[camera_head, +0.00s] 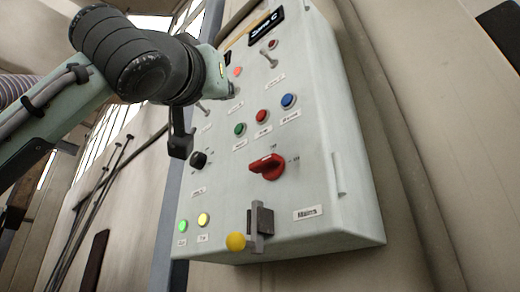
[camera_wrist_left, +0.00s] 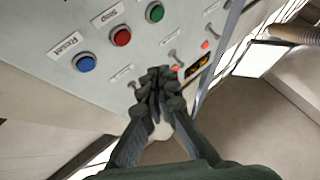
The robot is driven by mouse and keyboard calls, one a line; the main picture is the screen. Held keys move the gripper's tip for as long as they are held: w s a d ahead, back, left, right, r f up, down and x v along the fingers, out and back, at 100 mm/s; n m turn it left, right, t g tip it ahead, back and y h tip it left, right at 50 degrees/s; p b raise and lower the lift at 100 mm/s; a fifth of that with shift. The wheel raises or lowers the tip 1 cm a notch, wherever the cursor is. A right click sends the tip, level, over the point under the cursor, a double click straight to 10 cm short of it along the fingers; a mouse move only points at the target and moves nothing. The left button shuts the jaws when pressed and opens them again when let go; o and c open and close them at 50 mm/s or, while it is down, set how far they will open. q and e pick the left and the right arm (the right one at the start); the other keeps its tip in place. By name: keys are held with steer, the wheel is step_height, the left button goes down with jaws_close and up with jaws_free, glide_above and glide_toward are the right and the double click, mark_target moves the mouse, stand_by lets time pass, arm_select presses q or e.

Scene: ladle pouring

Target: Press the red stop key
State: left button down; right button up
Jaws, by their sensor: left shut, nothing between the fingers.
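The red stop key (camera_head: 262,116) is a round button on the pale control panel (camera_head: 330,130), between a green button (camera_head: 240,129) and a blue button (camera_head: 289,101). In the left wrist view the red key (camera_wrist_left: 120,35) has a "Stop" label beside it and is fully visible. My left gripper (camera_wrist_left: 158,75) is shut and empty, its dark fingertips apart from the key in the picture, to its lower right. In the head view my left arm reaches in from the upper left, over the panel's left side; its fingertips are hard to make out there. My right gripper is not in view.
Below the buttons are a red rotary switch (camera_head: 266,168), a black knob (camera_head: 198,160), and a lever with a yellow ball (camera_head: 236,241). Green (camera_head: 182,226) and yellow (camera_head: 203,219) lamps are lower left. A toggle (camera_head: 269,58) sits above the buttons.

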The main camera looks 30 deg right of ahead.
mark_target(262, 116)
arm_select(q)
steer(key=shift+w+d+p, duration=0.15)
steer(key=shift+w+d, duration=0.15)
steer(key=shift+d, duration=0.5)
steer(key=shift+w+d+p, duration=0.1)
steer(key=shift+w+d, duration=0.2)
steer(key=shift+d, duration=0.55)
steer(key=shift+w+d+p, duration=0.15)
steer(key=shift+w+d, duration=0.15)
steer(key=shift+d, duration=0.5)
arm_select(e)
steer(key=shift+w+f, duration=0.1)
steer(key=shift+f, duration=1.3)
arm_select(q)
steer(key=shift+d, duration=0.1)
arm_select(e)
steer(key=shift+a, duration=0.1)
arm_select(q)
steer(key=shift+w+d, duration=0.1)
steer(key=shift+d, duration=0.2)
steer(key=shift+w+d, duration=0.15)
steer(key=shift+d, duration=0.2)
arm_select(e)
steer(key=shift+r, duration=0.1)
arm_select(q)
steer(key=shift+s+a, duration=0.25)
steer(key=shift+a, duration=0.45)
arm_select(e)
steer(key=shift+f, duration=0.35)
